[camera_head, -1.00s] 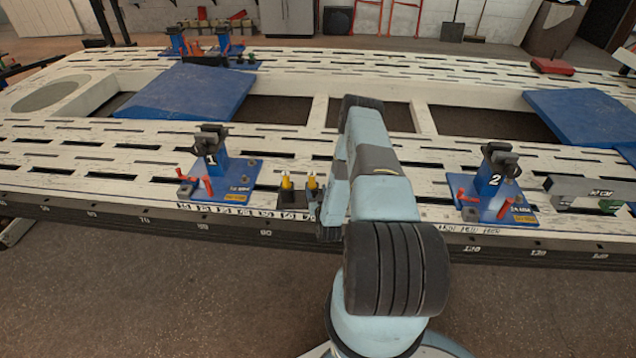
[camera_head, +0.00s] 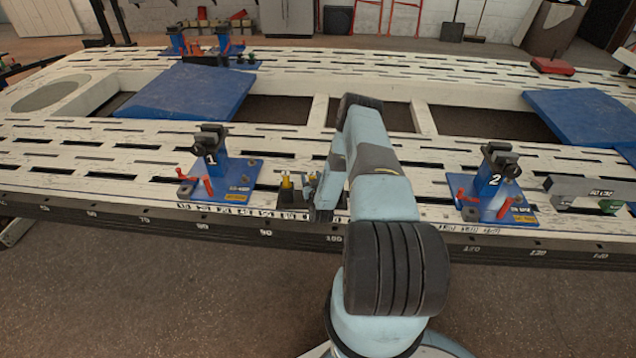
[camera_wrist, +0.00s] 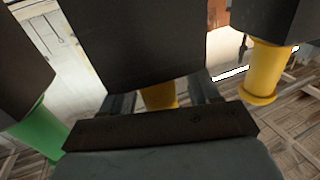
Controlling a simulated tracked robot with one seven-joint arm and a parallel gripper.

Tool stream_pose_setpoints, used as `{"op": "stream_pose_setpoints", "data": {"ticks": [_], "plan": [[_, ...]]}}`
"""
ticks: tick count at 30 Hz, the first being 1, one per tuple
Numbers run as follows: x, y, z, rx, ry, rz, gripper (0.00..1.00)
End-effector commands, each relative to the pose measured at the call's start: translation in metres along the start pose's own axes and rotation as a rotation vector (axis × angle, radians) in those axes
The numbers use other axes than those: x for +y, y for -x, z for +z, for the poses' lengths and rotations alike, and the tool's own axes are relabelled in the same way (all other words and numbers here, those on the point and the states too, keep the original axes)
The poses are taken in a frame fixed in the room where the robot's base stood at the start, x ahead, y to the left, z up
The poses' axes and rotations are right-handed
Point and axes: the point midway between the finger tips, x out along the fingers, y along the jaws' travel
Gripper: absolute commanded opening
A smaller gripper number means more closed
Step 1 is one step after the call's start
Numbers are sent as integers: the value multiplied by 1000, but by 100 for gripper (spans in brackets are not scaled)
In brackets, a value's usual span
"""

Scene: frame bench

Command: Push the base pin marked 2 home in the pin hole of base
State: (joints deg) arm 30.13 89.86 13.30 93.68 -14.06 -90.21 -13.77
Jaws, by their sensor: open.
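A yellow pin (camera_head: 285,184) stands in a dark holder at the bench's near edge, beside the blue base marked 1 (camera_head: 232,180). My gripper (camera_head: 314,190) is low, just right of this pin, and the arm partly hides the holder. In the wrist view my gripper (camera_wrist: 161,96) is open, its fingers either side of a yellow pin (camera_wrist: 159,97) under a large dark block. I cannot tell whether they touch it. Another yellow pin (camera_wrist: 261,72) is at right, and a green one (camera_wrist: 39,130) at left. No pin number is readable. The blue base marked 2 (camera_head: 484,201) stands to the right.
The white slotted bench (camera_head: 400,222) runs across the view. A grey bar-shaped tool (camera_head: 585,188) lies right of base 2. Large blue panels (camera_head: 188,92) lie over openings farther back. Another blue fixture (camera_head: 225,48) stands at the far left.

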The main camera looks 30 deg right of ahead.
Motion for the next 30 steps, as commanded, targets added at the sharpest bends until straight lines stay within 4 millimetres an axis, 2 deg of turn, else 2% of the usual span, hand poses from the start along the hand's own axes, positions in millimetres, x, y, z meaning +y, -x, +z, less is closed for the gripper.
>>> {"op": "stream_pose_setpoints", "data": {"ticks": [3,22,30], "plan": [[1,0,0,0,0,1,60],[2,0,0,0,0,3,0],[2,0,-1,0,0,3,0]]}}
